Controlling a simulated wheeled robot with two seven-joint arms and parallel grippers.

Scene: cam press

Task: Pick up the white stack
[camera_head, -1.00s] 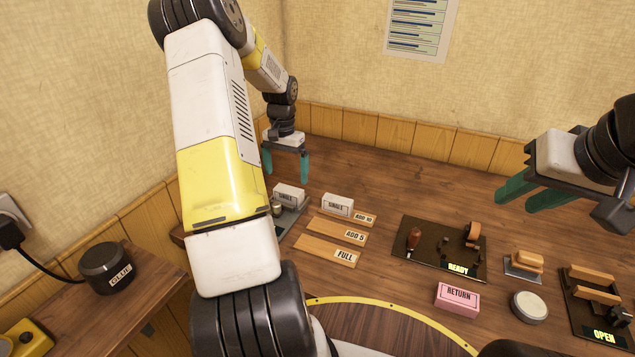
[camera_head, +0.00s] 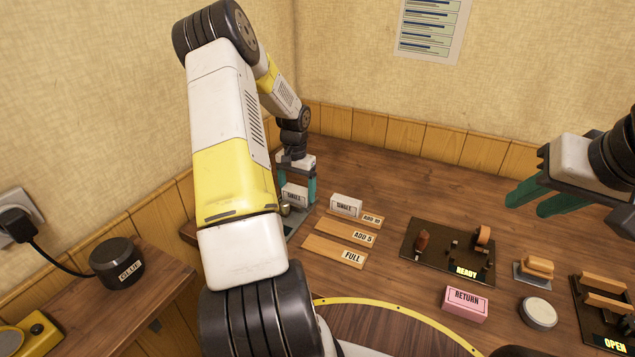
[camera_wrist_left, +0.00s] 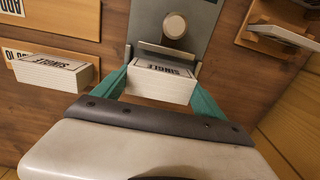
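Two white stacks labelled SINGLE are in view. One white stack (camera_wrist_left: 160,84) rests at the edge of a grey metal device (camera_wrist_left: 187,30); it also shows in the head view (camera_head: 294,193). My left gripper (camera_head: 297,190) points down over it, with its green fingers on either side of this stack. It looks open; whether the fingers touch the sides is unclear. The other white stack (camera_head: 346,204) stands to the right on the table and shows at left in the wrist view (camera_wrist_left: 54,76). My right gripper (camera_head: 540,198) is open and empty at the right.
Wooden boards labelled ADD 10, ADD 5 (camera_head: 340,233) and FULL lie right of the device. A READY tray (camera_head: 420,262), pink RETURN block (camera_head: 466,302), round tin (camera_head: 538,313) and OPEN tray (camera_head: 590,318) stand farther right. The back of the table is clear.

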